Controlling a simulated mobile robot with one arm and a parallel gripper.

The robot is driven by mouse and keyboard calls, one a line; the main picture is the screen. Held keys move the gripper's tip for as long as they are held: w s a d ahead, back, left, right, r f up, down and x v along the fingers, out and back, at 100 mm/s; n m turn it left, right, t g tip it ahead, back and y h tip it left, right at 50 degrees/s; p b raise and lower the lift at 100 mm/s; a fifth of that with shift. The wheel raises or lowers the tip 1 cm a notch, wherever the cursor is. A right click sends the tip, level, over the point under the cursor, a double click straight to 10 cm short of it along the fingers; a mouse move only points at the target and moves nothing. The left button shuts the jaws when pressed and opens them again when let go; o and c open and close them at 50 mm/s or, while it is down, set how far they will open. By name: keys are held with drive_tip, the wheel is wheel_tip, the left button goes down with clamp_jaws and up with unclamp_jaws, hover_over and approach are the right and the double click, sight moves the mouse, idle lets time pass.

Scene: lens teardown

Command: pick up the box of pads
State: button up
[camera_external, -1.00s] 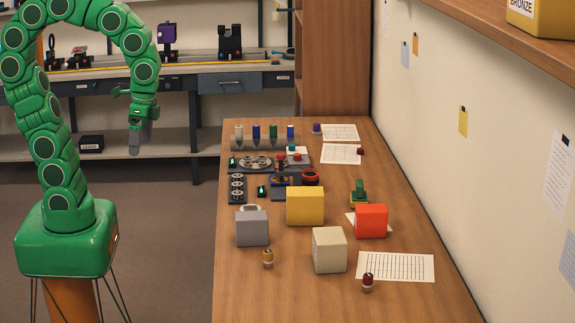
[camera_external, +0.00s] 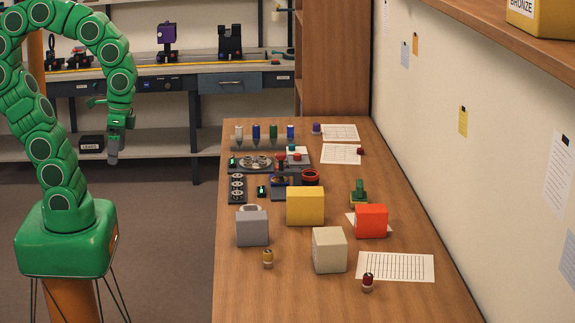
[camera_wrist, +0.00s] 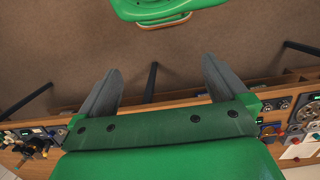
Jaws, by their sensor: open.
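Several plain boxes stand on the wooden table in the external view: a yellow box (camera_external: 305,207), a grey box (camera_external: 252,228), a cream box (camera_external: 329,251) and a red box (camera_external: 371,222). No label is readable on them, so I cannot tell which one holds the pads. My gripper (camera_external: 114,154) hangs over the floor, left of the table and well apart from the boxes. In the wrist view my gripper (camera_wrist: 162,72) has its two grey fingers spread with nothing between them. None of these boxes is identifiable in the wrist view.
A paper sheet (camera_external: 396,267) lies at the right. A shelf (camera_external: 480,22) overhangs the right side.

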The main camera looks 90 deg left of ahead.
drive_tip(key=w+d+r+m+h, duration=0.1)
drive_tip(key=w+d+m+h, duration=0.15)
drive_tip(key=w, duration=0.45)
drive_tip(key=w+d+m+h, duration=0.1)
drive_tip(key=w+d+m, duration=0.1)
drive_tip(key=w+d, duration=0.35)
drive_tip(key=m+t+h, duration=0.2)
drive_tip(key=m+h, duration=0.8)
drive_tip(key=m, duration=0.3)
hover_over(330, 234)
drive_tip(key=s+a, duration=0.1)
drive_tip(key=a, duration=0.3)
drive_tip(key=f, duration=1.2)
drive_tip(key=shift+d+f, duration=0.15)
drive_tip(key=shift+d, duration=0.05)
drive_tip(key=shift+w+a+f, duration=0.2)
drive_tip(key=shift+w+f, duration=0.2)
drive_tip(key=shift+f, duration=3.25)
drive_tip(key=shift+d+f, duration=0.15)
drive_tip(key=shift+f, duration=0.2)
drive_tip(key=x, duration=0.4)
drive_tip(key=shift+d, duration=0.35)
drive_tip(key=c, duration=0.9)
